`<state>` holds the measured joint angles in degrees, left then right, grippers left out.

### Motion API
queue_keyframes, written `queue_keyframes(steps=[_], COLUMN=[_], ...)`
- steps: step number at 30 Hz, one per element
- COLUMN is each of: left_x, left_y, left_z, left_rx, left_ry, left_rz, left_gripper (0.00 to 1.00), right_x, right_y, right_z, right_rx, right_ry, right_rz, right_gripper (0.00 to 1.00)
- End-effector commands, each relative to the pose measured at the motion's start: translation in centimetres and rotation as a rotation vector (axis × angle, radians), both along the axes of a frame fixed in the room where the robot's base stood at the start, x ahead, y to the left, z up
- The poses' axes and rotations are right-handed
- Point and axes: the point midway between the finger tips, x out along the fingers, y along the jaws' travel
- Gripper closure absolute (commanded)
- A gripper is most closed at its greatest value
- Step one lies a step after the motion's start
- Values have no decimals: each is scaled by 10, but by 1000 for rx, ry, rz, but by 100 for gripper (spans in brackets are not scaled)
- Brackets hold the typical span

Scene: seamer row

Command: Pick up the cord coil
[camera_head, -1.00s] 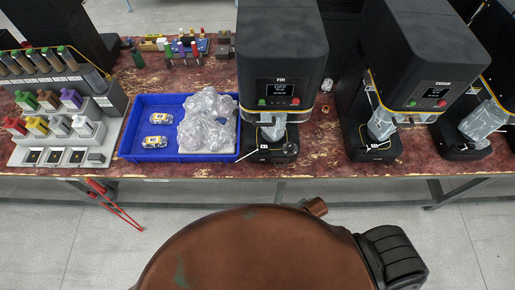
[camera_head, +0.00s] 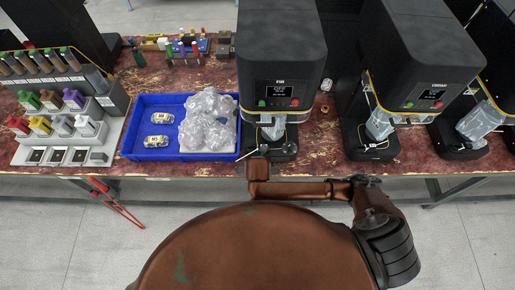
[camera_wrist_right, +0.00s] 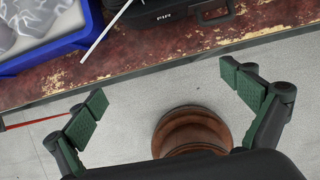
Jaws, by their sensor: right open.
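I cannot make out a cord coil for certain in either view. Two small clear items with yellow labels (camera_head: 157,141) lie in the left part of the blue tray (camera_head: 137,155); at this size I cannot tell whether either is a coil. My right gripper (camera_wrist_right: 168,90) is open and empty in the right wrist view, its two green-padded fingers wide apart over the floor in front of the table edge. In the head view my right arm reaches across just below the table's front edge. My left gripper is not in view.
Clear crumpled bags (camera_head: 208,125) fill the tray's right part. Black seaming machines (camera_head: 280,60) stand to its right, a white rod (camera_wrist_right: 105,32) beside the nearest. A bottle rack (camera_head: 60,125) stands at left. A red-handled tool (camera_head: 115,203) shows below the table edge.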

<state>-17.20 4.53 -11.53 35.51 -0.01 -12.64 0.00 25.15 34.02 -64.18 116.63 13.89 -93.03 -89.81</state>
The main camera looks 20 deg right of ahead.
Motion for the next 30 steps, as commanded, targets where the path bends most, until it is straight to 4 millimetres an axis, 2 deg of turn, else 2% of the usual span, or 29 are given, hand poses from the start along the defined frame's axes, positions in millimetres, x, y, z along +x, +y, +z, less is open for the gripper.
queue_keyframes(steps=[12,20,26,30], left_x=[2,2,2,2], left_y=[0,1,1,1], left_z=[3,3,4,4], left_rx=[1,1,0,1], left_ry=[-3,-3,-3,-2], left_rz=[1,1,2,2], left_gripper=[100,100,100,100], right_x=[65,82,115,121], right_y=[-19,-24,-34,-35], right_z=[2,1,2,-18], right_rx=[-14,-13,-14,-11], right_ry=[-1,0,-1,3], right_rz=[17,17,14,16], right_gripper=[1,1,1,1])
